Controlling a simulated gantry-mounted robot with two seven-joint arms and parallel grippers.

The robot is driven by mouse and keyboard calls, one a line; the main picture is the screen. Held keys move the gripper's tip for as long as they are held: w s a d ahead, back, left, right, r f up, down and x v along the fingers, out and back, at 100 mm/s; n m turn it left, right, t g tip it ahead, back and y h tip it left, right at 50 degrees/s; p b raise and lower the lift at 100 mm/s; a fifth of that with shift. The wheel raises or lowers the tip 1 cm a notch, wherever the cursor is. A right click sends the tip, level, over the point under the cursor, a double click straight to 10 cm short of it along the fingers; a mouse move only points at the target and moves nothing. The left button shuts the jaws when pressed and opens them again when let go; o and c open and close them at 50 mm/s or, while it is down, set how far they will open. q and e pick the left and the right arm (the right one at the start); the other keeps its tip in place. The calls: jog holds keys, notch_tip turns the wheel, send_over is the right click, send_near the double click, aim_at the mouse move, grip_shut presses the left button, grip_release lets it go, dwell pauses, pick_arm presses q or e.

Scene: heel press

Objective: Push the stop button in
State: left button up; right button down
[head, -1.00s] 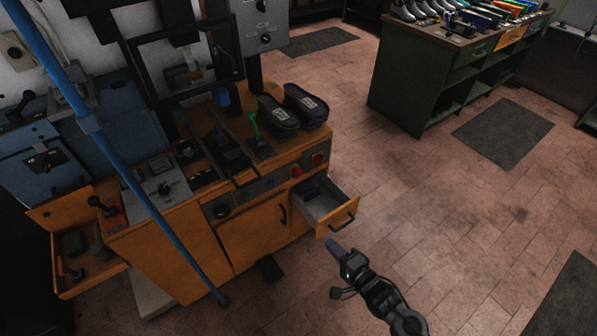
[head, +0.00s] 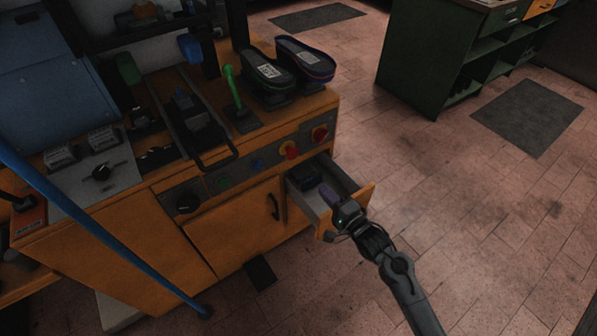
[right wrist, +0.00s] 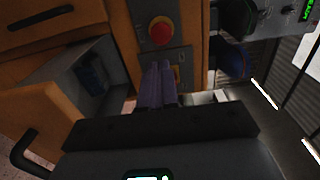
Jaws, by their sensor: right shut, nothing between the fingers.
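The stop button (head: 288,150) is a round red knob on a yellow ring, on the front control panel of the orange bench. It also shows in the right wrist view (right wrist: 161,30), unobstructed, above the fingertips. My right gripper (head: 328,192) is shut and empty, in front of the bench by the open drawer. In the right wrist view its fingers (right wrist: 158,70) point toward the panel, below the button in the picture and visibly off it. They partly cover a yellow plate. My left gripper is not in view.
The open drawer (head: 366,198) juts out below the panel, close to my right gripper. A red switch on a yellow plate (head: 320,133) sits right of the button. Shoes (head: 268,78) stand on the bench top. A blue pole (head: 95,225) crosses at left.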

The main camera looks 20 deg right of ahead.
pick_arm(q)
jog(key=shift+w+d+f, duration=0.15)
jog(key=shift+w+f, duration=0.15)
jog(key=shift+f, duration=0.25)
pick_arm(e)
jog(key=shift+w+d+f, duration=0.1)
jog(key=shift+w+d, duration=0.05)
jog(key=shift+w, duration=0.35)
pick_arm(q)
jog(key=shift+b, duration=0.3)
pick_arm(e)
jog(key=b, duration=0.6)
send_near(293, 155)
jog(key=x, duration=0.5)
jog(key=shift+w+f, duration=0.1)
jog(key=shift+f, duration=0.25)
jog(key=shift+w+r+b, duration=0.1)
jog(key=shift+w+b, duration=0.35)
jog(key=shift+w, duration=0.3)
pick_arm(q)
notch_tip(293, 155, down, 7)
